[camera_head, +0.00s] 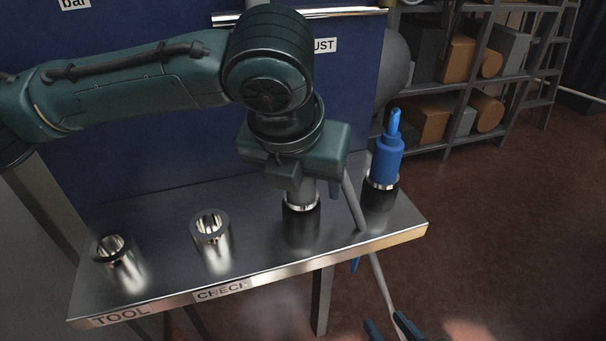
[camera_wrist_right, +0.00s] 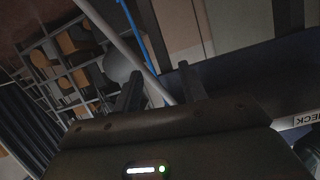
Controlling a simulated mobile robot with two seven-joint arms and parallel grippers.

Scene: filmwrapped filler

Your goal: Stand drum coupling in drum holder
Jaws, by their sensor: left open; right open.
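My left gripper (camera_head: 306,183) is open over a grey cylindrical piece (camera_head: 301,194) with a bright metal ring. That piece stands upright in a black holder (camera_head: 301,225) on the steel shelf; the gripper hides its top. I cannot tell whether the fingers touch it. A blue bottle-like piece with a narrow top (camera_head: 387,158) stands upright in another black holder (camera_head: 379,197) at the shelf's right end. I cannot tell which piece is the drum coupling. My right gripper (camera_head: 390,327) is open at the bottom edge; its two dark fingers also show in the right wrist view (camera_wrist_right: 160,88).
Two hollow metal holders, left (camera_head: 116,262) and middle (camera_head: 211,240), look empty on the steel shelf (camera_head: 160,220). Its front edge bears TOOL and CHECK labels. A grey rod (camera_head: 380,282) slants down past the shelf's front. Storage racks (camera_head: 455,85) stand behind right.

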